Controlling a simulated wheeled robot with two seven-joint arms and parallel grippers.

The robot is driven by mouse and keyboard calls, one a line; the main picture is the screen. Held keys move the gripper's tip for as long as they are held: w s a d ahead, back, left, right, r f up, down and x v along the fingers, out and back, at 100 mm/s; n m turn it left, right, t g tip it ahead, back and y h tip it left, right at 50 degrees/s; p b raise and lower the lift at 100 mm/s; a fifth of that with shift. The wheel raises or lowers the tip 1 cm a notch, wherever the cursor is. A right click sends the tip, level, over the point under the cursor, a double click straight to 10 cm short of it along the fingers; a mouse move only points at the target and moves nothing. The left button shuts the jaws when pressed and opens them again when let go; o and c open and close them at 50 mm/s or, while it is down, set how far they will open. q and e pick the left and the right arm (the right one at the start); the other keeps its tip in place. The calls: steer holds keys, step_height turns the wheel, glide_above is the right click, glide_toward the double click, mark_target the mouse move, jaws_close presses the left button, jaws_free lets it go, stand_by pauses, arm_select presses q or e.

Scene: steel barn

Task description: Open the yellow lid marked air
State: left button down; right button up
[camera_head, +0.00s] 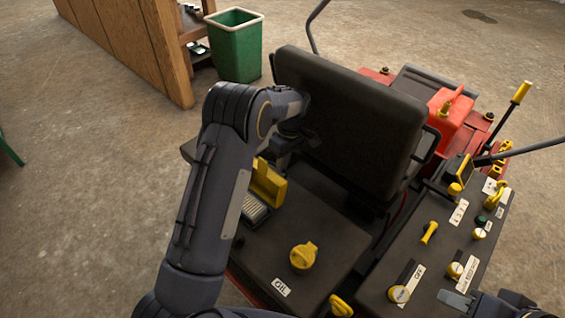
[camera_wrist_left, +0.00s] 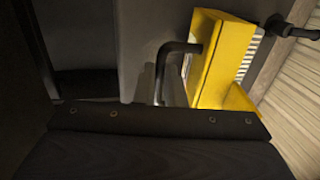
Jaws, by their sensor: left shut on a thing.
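The yellow lid (camera_head: 268,183) stands raised and tilted beside a pale ribbed filter (camera_head: 252,208) on the dark deck left of the seat. No air marking is readable on it. In the left wrist view the yellow lid (camera_wrist_left: 222,62) fills the upper right, with a black bent bar against its left side. My left gripper (camera_head: 284,148) is at the lid's far side, close to the seat back. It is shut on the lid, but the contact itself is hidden. Part of my right gripper (camera_head: 512,301) shows at the bottom right edge; its fingers are not clear.
The black seat (camera_head: 350,115) stands close to my left gripper. A yellow cap (camera_head: 303,255) marked OIL is on the deck in front. A control panel (camera_head: 430,250) with yellow knobs and levers is at right. A green bin (camera_head: 236,45) stands behind on open floor.

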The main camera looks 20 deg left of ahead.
arm_select(q)
steer(key=shift+w+d+f, duration=0.2)
steer(key=shift+w+d, duration=0.15)
arm_select(e)
steer(key=shift+f, duration=0.1)
arm_select(q)
steer(key=c, duration=1.8)
jaws_free()
steer(key=shift+w+f, duration=0.1)
steer(key=o, duration=0.3)
steer(key=shift+w+d+f, duration=0.1)
steer(key=shift+w, duration=0.1)
arm_select(e)
steer(key=shift+w, duration=0.25)
arm_select(q)
steer(key=shift+s, duration=0.1)
